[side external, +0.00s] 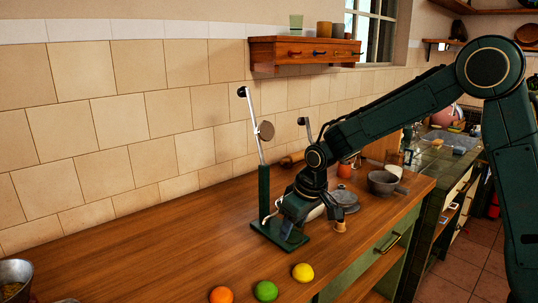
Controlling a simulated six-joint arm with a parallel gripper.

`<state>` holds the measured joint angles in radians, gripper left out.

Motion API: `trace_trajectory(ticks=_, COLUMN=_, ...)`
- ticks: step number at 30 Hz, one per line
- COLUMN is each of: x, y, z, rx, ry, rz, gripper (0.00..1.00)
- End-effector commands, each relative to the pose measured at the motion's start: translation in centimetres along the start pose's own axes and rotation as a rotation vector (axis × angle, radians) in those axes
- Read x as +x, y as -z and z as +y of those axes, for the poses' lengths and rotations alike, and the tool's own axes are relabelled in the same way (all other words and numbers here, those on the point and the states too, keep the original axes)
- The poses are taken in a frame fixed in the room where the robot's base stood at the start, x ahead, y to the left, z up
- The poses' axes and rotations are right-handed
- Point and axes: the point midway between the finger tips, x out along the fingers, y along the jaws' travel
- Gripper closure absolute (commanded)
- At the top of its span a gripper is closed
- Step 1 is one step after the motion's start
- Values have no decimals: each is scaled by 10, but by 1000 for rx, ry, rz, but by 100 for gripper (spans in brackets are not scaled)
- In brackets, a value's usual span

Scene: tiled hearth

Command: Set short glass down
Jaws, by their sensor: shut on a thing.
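My gripper (288,224) points down and is low over the wooden counter, at the green stand's base (267,232). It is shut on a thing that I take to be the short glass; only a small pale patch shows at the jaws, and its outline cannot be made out. I cannot tell whether it touches the base below. The green stand's post (264,192) rises just left of the gripper, with a pale rod and a round disc (265,131) above.
A grey dish (345,197) and a small wooden piece (340,227) are close right of my gripper. A grey pot (383,184) stands farther right. An orange (221,295), a lime (265,291) and a lemon (303,272) lie in front.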

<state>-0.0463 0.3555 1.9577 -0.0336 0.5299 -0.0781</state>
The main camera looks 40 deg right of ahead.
Motion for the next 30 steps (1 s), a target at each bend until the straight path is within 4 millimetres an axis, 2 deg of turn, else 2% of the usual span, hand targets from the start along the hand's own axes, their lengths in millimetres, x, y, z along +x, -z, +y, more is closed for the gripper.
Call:
trace_trajectory(ticks=3, x=1, y=-20, z=11, rx=65, ry=-21, rz=0, gripper=77)
trace_trajectory(ticks=9, x=2, y=-41, z=21, rx=126, ry=-39, rz=1, gripper=77)
trace_trajectory(ticks=30, x=0, y=-44, z=24, rx=139, ry=-43, rz=3, gripper=77)
